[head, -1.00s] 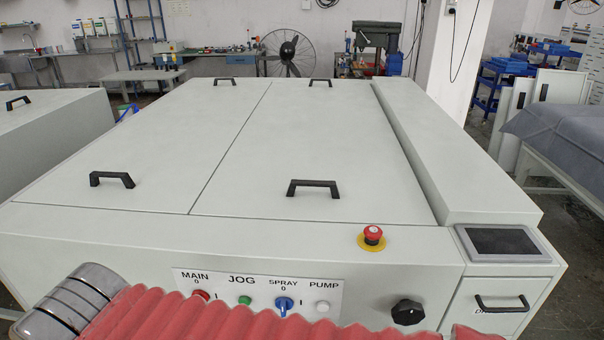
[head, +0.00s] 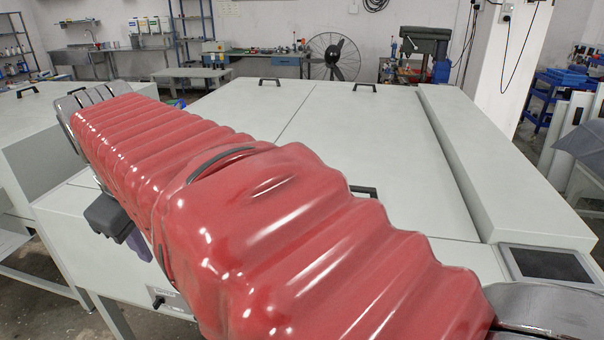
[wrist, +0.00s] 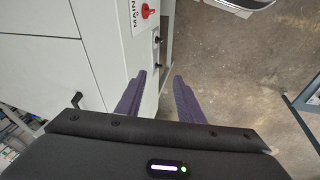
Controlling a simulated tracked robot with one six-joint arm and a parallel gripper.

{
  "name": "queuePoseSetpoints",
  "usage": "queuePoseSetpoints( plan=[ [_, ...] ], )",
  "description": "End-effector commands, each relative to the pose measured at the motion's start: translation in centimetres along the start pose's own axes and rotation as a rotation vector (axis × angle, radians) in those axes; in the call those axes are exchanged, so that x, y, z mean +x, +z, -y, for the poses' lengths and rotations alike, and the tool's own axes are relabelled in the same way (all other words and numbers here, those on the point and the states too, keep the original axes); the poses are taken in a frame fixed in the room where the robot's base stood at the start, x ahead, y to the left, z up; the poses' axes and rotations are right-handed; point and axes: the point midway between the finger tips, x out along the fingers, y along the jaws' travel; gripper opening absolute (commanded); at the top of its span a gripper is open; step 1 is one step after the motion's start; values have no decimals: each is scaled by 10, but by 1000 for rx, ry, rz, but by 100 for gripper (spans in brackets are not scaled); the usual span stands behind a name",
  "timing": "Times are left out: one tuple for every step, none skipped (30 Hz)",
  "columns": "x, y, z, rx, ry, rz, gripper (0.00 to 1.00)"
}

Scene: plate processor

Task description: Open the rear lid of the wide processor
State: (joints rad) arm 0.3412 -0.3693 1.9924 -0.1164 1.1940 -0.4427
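The wide processor (head: 470,125) is a light grey machine with two flat top lids side by side, both lying closed. The left lid (head: 215,105) has a black handle (head: 269,81) at its far edge; its near part is hidden behind my red-sleeved arm. The right lid (head: 350,130) has a far handle (head: 365,87) and a near handle (head: 363,190), partly covered by my arm. My gripper (wrist: 160,75) points past the processor's front side in the wrist view, with its purple fingers apart and nothing between them. In the head view it is mostly hidden.
A touch screen (head: 548,264) sits at the right front corner. A red switch (wrist: 148,11) shows on the front panel in the wrist view. Another grey machine (head: 35,120) stands at left. Open floor (wrist: 220,50) lies beside the front panel.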

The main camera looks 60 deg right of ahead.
Motion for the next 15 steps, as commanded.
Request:
queuePoseSetpoints(
  plan=[
    [-1,-3,-21,-5,10,29,34],
    [-3,-4,-32,-13,16,45,34],
    [-5,-5,-47,-23,22,66,34],
    [-6,-5,-58,-31,25,84,34],
    [-7,-5,-70,-38,29,101,34],
    [-8,-4,-85,-48,32,123,34],
    [-9,-3,-96,-54,34,140,34],
    [-10,-2,-108,-61,35,158,34],
    [-11,0,-123,-69,36,181,34],
    [-12,2,-134,-76,36,198,34],
    [-12,5,-146,-81,34,215,34],
    [-13,8,-161,-89,33,238,34],
    [-13,12,-172,-93,31,256,34],
    [-14,15,-183,-98,28,273,34],
    [-15,20,-198,-104,23,294,34]
  ],
)
